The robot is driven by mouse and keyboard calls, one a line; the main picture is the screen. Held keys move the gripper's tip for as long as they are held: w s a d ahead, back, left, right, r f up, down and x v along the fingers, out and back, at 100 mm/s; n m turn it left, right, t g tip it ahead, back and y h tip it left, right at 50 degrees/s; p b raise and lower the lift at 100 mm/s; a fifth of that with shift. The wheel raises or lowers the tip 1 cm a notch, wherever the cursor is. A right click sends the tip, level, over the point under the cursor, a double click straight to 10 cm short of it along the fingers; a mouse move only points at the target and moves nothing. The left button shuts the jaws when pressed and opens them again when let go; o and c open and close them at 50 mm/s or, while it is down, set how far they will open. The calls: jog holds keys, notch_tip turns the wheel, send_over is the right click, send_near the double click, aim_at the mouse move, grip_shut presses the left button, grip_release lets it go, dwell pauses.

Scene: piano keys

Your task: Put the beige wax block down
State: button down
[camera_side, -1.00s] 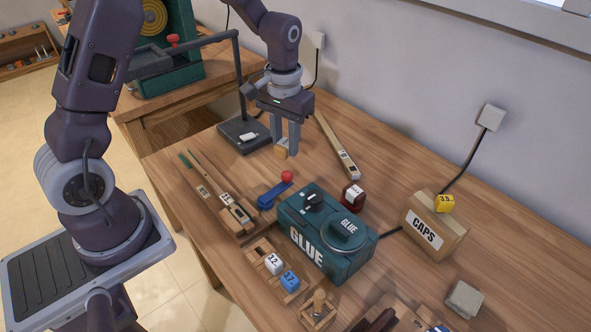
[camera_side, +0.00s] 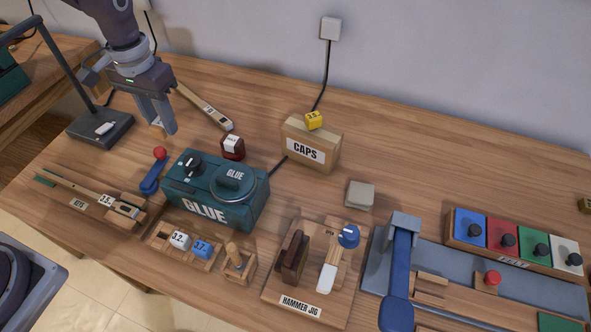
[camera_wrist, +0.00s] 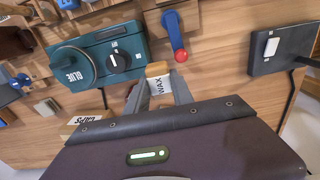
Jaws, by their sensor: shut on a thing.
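My gripper (camera_side: 160,127) points down over the back left of the bench, shut on the beige wax block (camera_side: 157,132). The block is small and partly hidden by the fingers. In the wrist view the block (camera_wrist: 158,76) shows between my fingers, with the word WAX on its pale face. It is at or just above the table top; I cannot tell whether it touches.
The teal glue pot (camera_side: 215,190) and the blue lever with a red knob (camera_side: 153,172) stand in front. A lamp base (camera_side: 100,128) is at left, a wooden key (camera_side: 205,107) behind right.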

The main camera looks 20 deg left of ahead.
jog(key=w+d+f, duration=0.2)
jog(key=w+d, duration=0.2)
jog(key=d, duration=0.4)
send_over(257, 164)
jog(key=s, duration=0.3)
jog(key=f, duration=0.5)
jog(key=d+f, duration=0.1)
jog(key=f, duration=0.6)
jog(key=shift+w+d, duration=0.25)
jog(key=shift+w, duration=0.05)
jog(key=shift+f, duration=0.15)
jog(key=c, duration=1.1)
grip_release()
